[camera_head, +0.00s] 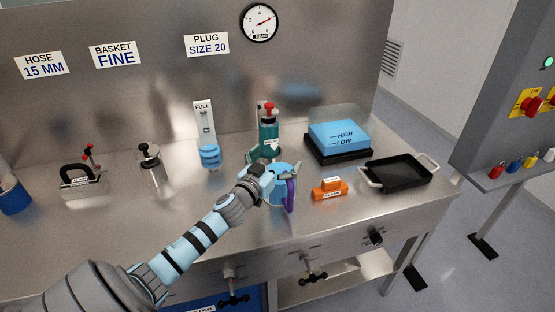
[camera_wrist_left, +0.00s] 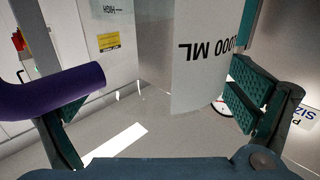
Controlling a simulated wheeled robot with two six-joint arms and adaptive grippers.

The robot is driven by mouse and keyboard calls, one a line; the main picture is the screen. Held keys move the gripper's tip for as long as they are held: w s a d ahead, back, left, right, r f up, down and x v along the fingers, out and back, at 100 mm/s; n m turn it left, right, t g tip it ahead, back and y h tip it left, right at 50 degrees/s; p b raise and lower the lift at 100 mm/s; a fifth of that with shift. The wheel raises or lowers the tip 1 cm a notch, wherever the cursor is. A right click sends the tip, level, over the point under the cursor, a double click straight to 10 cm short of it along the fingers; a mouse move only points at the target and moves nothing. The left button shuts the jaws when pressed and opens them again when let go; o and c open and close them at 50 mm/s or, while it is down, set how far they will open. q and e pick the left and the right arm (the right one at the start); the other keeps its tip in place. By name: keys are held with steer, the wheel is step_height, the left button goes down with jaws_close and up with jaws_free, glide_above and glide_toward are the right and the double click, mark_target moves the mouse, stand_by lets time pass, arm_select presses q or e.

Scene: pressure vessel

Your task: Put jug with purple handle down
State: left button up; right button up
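The jug is light blue with a purple handle (camera_head: 291,194). It is at the front middle of the steel bench. My left gripper (camera_head: 273,168) is over the jug from above, with its teal fingers spread apart on either side. In the left wrist view the purple handle (camera_wrist_left: 50,90) crosses in front of one finger, and a pale panel marked 1000 ML (camera_wrist_left: 205,55) shows between the wide-apart fingers. No finger is visibly closed on the handle. The wrist hides part of the jug; I cannot tell whether its base touches the bench. My right gripper is not in view.
A blue block on a black base (camera_head: 340,134) is at the back right. Bare bench (camera_head: 340,217) shows along the front edge.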

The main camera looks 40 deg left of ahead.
mark_target(270, 167)
arm_select(q)
steer(key=s+b, duration=0.1)
steer(key=s, duration=0.1)
steer(key=s+d+b, duration=0.1)
steer(key=s, duration=0.4)
steer(key=shift+s+d+f+b, duration=0.1)
steer(key=shift+s+d+b, duration=0.15)
steer(key=shift+b, duration=0.15)
steer(key=shift+s+d+r, duration=0.1)
steer(key=shift+s+d, duration=0.05)
steer(key=shift+s, duration=0.95)
steer(key=shift+s+d+r, duration=0.1)
steer(key=shift+s+d, duration=0.05)
steer(key=shift+s, duration=0.9)
